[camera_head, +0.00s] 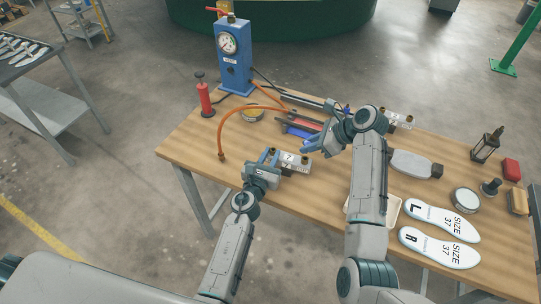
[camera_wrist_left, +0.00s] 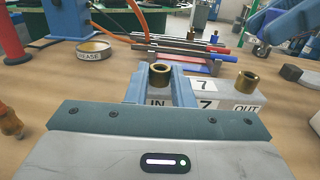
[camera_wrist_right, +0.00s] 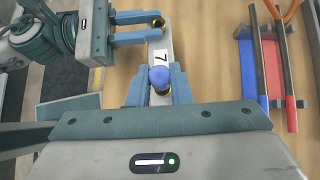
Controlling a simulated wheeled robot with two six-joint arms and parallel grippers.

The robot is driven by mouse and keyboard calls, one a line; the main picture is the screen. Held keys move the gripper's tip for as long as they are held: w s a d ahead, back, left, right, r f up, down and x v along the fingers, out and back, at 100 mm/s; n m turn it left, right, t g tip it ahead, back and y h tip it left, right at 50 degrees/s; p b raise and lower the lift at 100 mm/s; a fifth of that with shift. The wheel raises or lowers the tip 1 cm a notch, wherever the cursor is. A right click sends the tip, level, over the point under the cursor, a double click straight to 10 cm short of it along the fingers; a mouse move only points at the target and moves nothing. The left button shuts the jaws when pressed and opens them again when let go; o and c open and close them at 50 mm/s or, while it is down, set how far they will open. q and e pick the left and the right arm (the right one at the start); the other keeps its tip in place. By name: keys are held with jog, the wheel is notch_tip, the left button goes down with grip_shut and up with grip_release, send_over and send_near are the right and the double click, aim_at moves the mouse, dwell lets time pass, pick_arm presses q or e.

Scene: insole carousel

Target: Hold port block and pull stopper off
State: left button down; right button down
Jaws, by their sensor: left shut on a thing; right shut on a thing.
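The port block (camera_head: 296,163) is grey, labelled 7, and sits on the workbench. In the left wrist view its front (camera_wrist_left: 208,104) reads IN and OUT, and both brass ports are open on top. My left gripper (camera_head: 270,157) is shut on the block around the IN port; its fingers also show in the right wrist view (camera_wrist_right: 135,28). The blue round stopper (camera_wrist_right: 160,77) is between the fingers of my right gripper (camera_wrist_right: 160,84), which is shut on it. My right gripper (camera_head: 318,147) is raised above the OUT port, apart from the block.
A blue gauge stand (camera_head: 233,60) and a red hand pump (camera_head: 205,98) stand at the back left, near an orange hose (camera_head: 222,135) and a grease tin (camera_wrist_left: 93,47). Red and blue tools (camera_head: 300,130) lie behind the block. Two insoles (camera_head: 440,247) lie at right.

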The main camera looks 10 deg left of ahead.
jog(key=shift+r, duration=3.1)
pick_arm(q)
jog(key=c, duration=1.2)
grip_release()
